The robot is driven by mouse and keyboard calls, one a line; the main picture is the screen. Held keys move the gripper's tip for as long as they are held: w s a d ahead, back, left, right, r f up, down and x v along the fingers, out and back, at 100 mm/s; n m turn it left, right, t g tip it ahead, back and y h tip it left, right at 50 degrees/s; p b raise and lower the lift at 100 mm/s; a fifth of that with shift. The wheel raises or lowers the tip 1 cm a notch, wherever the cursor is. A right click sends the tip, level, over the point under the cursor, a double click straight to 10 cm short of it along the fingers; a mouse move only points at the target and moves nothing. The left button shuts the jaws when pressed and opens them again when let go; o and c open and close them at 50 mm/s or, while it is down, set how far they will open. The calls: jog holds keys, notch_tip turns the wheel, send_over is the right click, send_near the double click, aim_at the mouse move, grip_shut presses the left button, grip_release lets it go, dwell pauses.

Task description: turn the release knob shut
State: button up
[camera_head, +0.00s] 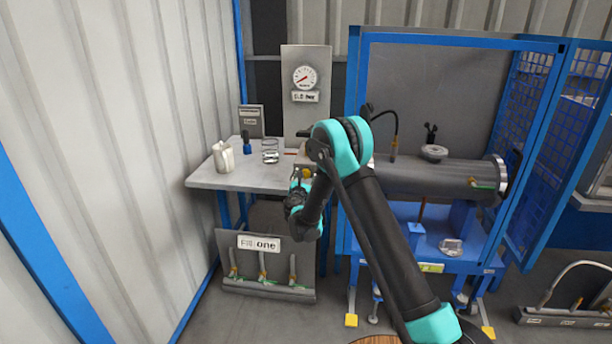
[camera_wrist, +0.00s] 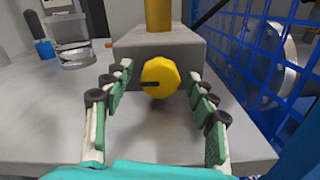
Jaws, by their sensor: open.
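The release knob (camera_wrist: 160,78) is a yellow, many-sided knob with a dark slot on its face, on the front of a grey block (camera_wrist: 150,48). The slot lies about level and reaches toward the left edge. My gripper (camera_wrist: 163,82) is open in the wrist view, with one finger on each side of the knob. I cannot tell whether either fingertip touches it. In the head view the knob shows small and yellow (camera_head: 307,173), close to my gripper (camera_head: 303,180) and partly hidden by my arm.
The block stands on a grey bench (camera_head: 230,178) with a glass jar (camera_head: 270,152), a white mug (camera_head: 223,157) and a blue-handled item (camera_head: 247,145). A gauge (camera_head: 304,77) is on the panel behind. A blue mesh cage (camera_wrist: 262,50) stands close on the right.

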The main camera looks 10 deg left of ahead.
jog(key=shift+c, duration=0.6)
jog(key=c, duration=1)
jog(key=shift+c, duration=0.2)
jog(key=shift+m, duration=2.9)
jog(key=o, duration=1.2)
jog(key=shift+c, duration=0.2)
